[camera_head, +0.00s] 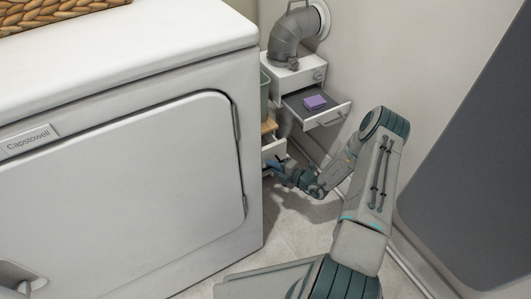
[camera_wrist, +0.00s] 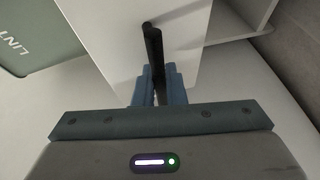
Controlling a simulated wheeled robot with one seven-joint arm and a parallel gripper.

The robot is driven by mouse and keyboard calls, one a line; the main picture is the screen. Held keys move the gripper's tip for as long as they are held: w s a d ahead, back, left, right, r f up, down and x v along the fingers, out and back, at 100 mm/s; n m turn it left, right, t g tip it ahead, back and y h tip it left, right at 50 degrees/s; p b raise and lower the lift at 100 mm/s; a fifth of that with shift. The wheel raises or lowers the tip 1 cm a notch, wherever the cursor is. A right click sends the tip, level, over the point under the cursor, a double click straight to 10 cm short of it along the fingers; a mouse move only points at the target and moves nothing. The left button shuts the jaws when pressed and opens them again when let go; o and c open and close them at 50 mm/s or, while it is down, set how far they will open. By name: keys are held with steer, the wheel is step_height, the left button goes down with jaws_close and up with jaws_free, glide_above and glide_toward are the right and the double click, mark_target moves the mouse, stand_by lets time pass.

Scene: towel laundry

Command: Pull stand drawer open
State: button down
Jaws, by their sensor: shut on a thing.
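My gripper (camera_head: 275,166) is low in the narrow space to the right of the washer-like machine, at a white drawer front (camera_head: 274,149). In the wrist view my gripper (camera_wrist: 157,88) has its blue-grey fingers shut around a dark bar handle (camera_wrist: 152,42) on the white drawer front (camera_wrist: 190,45). Behind it, the white stand (camera_head: 293,73) has another drawer (camera_head: 335,115) standing open, with a purple folded item (camera_head: 315,102) inside. How far the gripped drawer is out cannot be told; the machine and my gripper partly hide it.
The white machine (camera_head: 120,190) fills the left side, close to my gripper. A grey duct (camera_head: 287,40) rises from the stand to the wall. A green bin marked LINT (camera_wrist: 35,35) is beside the drawer. Open floor (camera_head: 290,228) lies in front.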

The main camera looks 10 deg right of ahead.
steer(key=s+d+p, duration=0.2)
steer(key=s, duration=0.6)
steer(key=shift+s+d+p, duration=0.2)
steer(key=shift+d+p, duration=0.1)
steer(key=shift+d, duration=0.05)
steer(key=c, duration=1.5)
jaws_free()
steer(key=shift+d, duration=0.1)
